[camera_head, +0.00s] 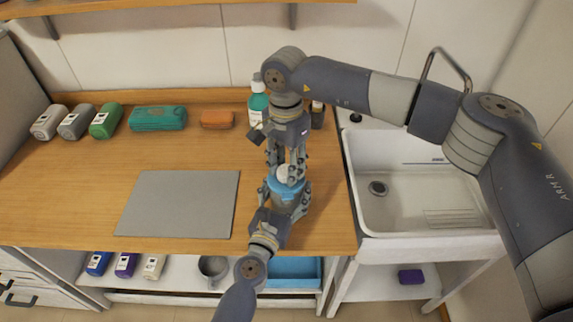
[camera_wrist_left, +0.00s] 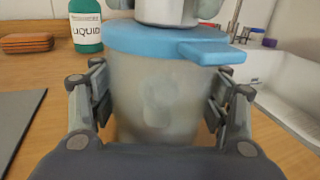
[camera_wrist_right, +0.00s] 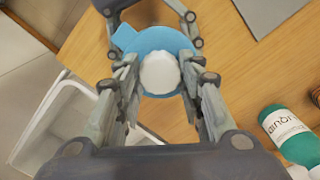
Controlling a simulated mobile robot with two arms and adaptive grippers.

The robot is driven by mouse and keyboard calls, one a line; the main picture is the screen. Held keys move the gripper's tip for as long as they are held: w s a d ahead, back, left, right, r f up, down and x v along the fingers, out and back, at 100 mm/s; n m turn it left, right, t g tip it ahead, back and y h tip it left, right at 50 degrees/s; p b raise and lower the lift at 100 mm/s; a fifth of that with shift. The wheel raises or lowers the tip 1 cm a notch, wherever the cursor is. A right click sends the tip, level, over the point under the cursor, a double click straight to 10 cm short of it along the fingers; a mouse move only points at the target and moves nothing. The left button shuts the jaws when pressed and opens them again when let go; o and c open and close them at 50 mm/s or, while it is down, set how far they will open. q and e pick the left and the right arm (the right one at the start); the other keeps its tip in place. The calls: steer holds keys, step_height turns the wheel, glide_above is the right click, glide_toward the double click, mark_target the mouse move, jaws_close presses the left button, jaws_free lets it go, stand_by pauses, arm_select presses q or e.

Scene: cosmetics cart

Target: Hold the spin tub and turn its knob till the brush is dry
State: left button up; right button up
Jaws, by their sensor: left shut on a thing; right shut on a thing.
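The spin tub (camera_wrist_left: 160,95) is a cloudy, see-through cup with a blue lid (camera_wrist_left: 165,42); it stands upright on the counter. In the head view the tub (camera_head: 284,196) is partly hidden by both grippers. My left gripper (camera_head: 287,204) is shut around the tub's sides, and its fingers show on both sides in the left wrist view. The white knob (camera_wrist_right: 160,73) sits on the middle of the lid. My right gripper (camera_head: 289,170) comes from above and is shut on the knob. The brush cannot be made out; the tub's inside shows only blurred.
A green liquid bottle (camera_head: 259,104) and a dark bottle (camera_head: 317,115) stand behind the tub. The sink (camera_head: 400,190) is to the right. A grey mat (camera_head: 180,204) lies left; folded towels (camera_head: 158,118) and an orange sponge (camera_head: 216,119) lie at the back.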

mark_target(286, 170)
steer(key=shift+d, duration=0.1)
steer(key=o, duration=1.1)
step_height(286, 170, up, 12)
steer(key=shift+r, duration=0.1)
